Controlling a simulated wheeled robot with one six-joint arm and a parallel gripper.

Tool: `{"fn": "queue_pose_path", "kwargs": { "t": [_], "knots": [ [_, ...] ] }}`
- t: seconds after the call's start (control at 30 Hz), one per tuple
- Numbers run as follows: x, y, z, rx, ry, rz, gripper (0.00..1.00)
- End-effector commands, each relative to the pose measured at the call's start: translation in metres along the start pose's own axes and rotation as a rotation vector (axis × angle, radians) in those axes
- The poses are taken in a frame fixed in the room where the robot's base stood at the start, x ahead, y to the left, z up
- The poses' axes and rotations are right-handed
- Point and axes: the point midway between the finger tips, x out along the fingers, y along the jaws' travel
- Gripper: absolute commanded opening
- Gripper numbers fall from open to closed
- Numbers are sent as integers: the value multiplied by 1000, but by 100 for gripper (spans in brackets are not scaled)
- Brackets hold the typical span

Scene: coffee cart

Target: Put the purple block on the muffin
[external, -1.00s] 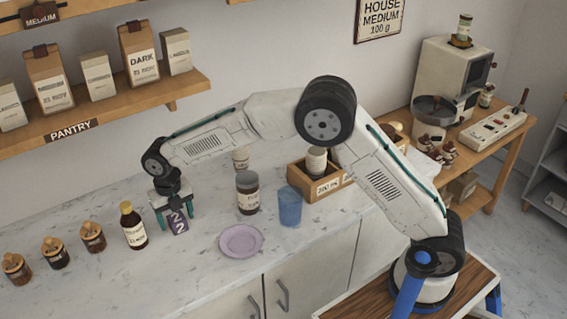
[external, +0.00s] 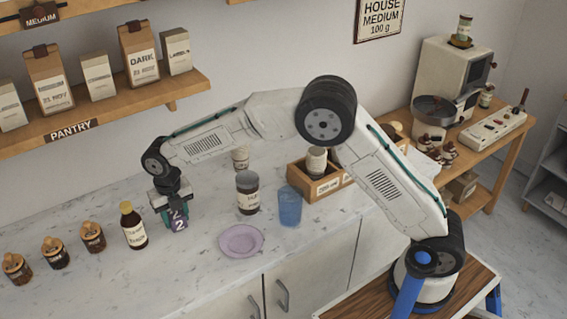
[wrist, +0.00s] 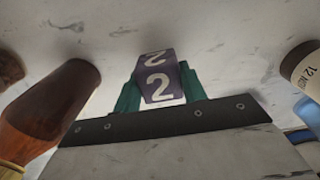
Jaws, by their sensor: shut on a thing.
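The purple block (external: 178,221), marked with a white 2, is on the marble counter beside the syrup bottle. My gripper (external: 171,212) is shut on it from above, and the arm reaches over from the right. In the wrist view the block (wrist: 158,82) sits between the two green fingers (wrist: 160,88), with a 2 on its front and top faces. I cannot tell whether it still touches the counter.
A syrup bottle (external: 133,226) stands just left of my gripper, with several cork-lidded jars (external: 92,238) beyond. To the right are a dark jar (external: 247,196), a blue cup (external: 290,207), a lilac plate (external: 241,241) and a wooden box (external: 328,187).

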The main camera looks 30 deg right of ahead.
Motion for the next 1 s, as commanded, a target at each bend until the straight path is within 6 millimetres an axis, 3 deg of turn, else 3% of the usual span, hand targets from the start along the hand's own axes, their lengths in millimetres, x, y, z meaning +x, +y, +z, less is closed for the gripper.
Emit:
{"fn": "queue_pose_path", "kwargs": {
  "t": [0.2, 0.7, 1.0],
  "knots": [
    [-26, 0, -1, 0, 0, 1, 15],
    [-36, -61, -105, -1, 1, 0, 15],
    [-38, -79, -136, -1, 1, 0, 15]
  ]
}}
